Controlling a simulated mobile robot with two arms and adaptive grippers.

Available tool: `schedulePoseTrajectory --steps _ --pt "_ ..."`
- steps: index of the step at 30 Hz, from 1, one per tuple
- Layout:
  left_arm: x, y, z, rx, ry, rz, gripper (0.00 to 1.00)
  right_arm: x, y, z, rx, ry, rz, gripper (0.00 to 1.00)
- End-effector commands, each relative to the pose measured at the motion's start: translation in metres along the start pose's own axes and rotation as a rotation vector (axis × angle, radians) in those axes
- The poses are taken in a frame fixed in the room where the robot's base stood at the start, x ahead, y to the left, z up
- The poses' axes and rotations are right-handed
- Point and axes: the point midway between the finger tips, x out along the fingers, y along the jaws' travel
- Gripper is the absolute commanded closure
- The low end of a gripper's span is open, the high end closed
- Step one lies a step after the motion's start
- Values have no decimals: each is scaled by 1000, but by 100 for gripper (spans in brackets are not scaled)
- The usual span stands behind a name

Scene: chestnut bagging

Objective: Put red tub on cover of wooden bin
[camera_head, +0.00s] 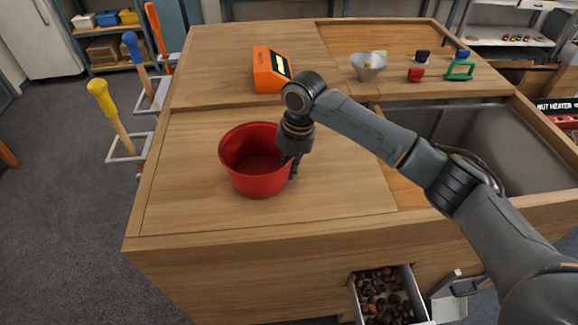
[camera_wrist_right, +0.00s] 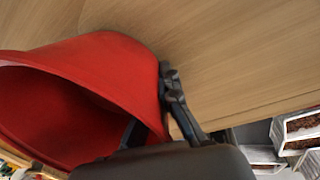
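The red tub (camera_head: 262,182) is upright over the light wooden cover (camera_head: 350,200) of the wooden bin, left of the bin's open part. Its base looks to be on the cover or very close to it; I cannot tell which. My right gripper (camera_head: 292,168) is at the tub's right wall. In the right wrist view, one finger of the gripper (camera_wrist_right: 152,110) is outside the wall of the tub (camera_wrist_right: 110,75) and the other is partly hidden at its inner side. The gripper looks shut on that wall. My left gripper is not in view.
The open bin compartment (camera_head: 455,135) lies to the right, under my right arm. An orange device (camera_head: 268,72), a metal funnel (camera_head: 367,68) and small colored items stand at the back. A drawer of chestnuts (camera_head: 357,301) juts out in front. Mallets (camera_head: 112,115) hang at left.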

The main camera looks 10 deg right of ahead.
Motion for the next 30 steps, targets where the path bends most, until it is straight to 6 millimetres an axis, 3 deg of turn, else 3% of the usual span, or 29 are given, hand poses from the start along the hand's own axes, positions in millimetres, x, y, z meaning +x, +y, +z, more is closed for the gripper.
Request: schedulePoseTrajectory --steps 3,7,20,30 --pt "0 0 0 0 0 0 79 3 0 0 1 0 0 100" --pt "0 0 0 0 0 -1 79 2 0 0 0 0 0 72" --pt "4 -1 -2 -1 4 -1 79 -6 0 0 -1 -2 1 72" --pt "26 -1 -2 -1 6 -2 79 -73 0 1 -1 -4 2 72"
